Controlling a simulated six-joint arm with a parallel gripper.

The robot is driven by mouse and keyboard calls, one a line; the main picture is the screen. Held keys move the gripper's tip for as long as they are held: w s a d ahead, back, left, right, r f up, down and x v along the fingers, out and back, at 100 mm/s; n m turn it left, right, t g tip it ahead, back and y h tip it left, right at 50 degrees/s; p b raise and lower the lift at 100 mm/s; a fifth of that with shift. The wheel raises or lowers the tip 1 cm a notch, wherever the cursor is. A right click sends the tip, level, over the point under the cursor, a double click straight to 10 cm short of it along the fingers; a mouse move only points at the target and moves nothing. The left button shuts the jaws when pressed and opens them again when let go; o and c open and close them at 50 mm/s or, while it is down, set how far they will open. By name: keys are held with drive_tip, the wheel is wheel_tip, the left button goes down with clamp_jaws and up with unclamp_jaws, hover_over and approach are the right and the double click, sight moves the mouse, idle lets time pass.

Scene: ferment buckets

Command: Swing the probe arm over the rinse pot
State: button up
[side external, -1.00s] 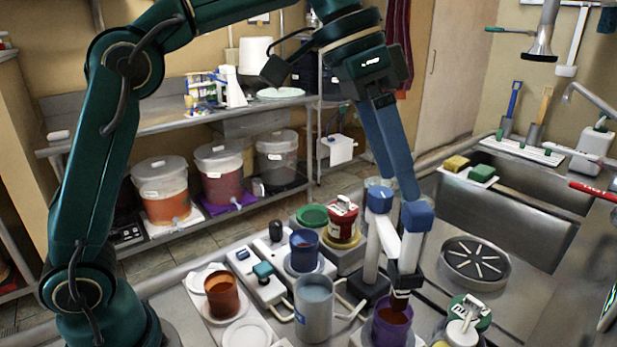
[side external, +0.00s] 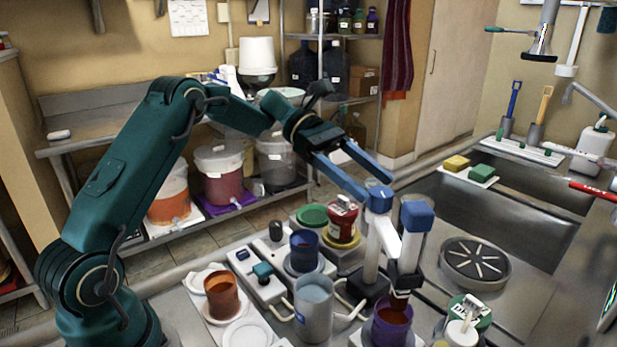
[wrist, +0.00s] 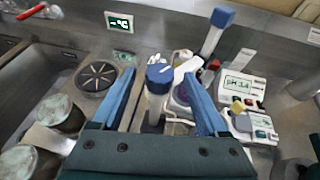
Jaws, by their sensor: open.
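The probe arm has two white uprights with blue caps. The left cap (side external: 380,199) has a white mark on top, and the right cap (side external: 417,215) sits on the shaft whose dark lower end stands over the purple pot (side external: 388,333) of red-brown liquid. My gripper (side external: 376,188) is open, its blue fingers reaching in from the left around the left cap. In the wrist view that cap (wrist: 160,73) stands between the fingers with room on both sides. A grey-blue pot (side external: 314,310), perhaps the rinse pot, stands left of the purple one.
An orange-brown cup (side external: 222,297) and a dark blue cup (side external: 304,252) stand left of and behind the pots. A red-labelled jar (side external: 342,220) is behind. A round drain (side external: 475,263) and sink lie right. A pH meter (wrist: 240,84) shows in the wrist view.

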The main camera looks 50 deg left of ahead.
sight(381, 191)
drive_tip(key=shift+x, duration=1.65)
clamp_jaws()
